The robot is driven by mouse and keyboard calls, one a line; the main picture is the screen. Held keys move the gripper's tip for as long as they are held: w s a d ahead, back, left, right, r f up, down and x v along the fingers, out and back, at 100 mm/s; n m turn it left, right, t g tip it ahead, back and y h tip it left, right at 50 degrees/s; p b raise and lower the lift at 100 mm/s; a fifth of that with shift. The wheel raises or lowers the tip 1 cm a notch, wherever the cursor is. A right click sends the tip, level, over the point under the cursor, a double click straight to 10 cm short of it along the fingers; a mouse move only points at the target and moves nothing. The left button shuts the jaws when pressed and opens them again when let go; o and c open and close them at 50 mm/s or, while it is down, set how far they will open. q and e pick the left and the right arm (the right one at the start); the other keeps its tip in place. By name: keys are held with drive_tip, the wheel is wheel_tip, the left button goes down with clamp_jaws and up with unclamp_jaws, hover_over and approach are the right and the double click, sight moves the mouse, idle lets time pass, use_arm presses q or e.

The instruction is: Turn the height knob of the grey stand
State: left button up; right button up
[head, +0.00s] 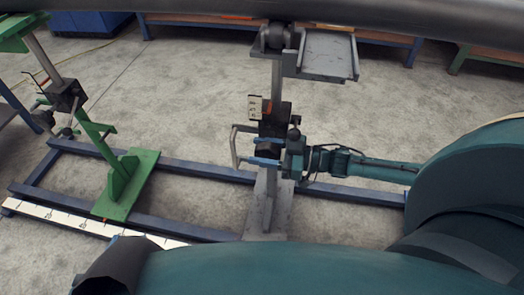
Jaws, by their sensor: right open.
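The grey stand (275,88) stands upright in the middle of the head view, with a grey plate on the floor and a roller head and tray on top. A black block (271,128) with a small tag sits partway up its post. My right gripper (264,151) reaches in from the right at this block. Its blue fingers are apart, one above the other, with a dark part between them that looks like the knob. I cannot tell whether they touch it. The gripper body hides part of the post. My left gripper is not in view.
A dark pipe (200,10) crosses the top of the view. A green stand (122,180) stands at the left. A blue floor frame (200,167) runs around both stands, with a white scale strip (75,220) at its front left. A bent grey handle (234,146) sits left of the fingers.

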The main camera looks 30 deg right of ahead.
drive_tip(key=shift+c, duration=0.6)
drive_tip(key=c, duration=0.9)
drive_tip(key=shift+o, duration=0.2)
drive_tip(key=shift+f+b, duration=0.1)
drive_tip(key=shift+b, duration=0.2)
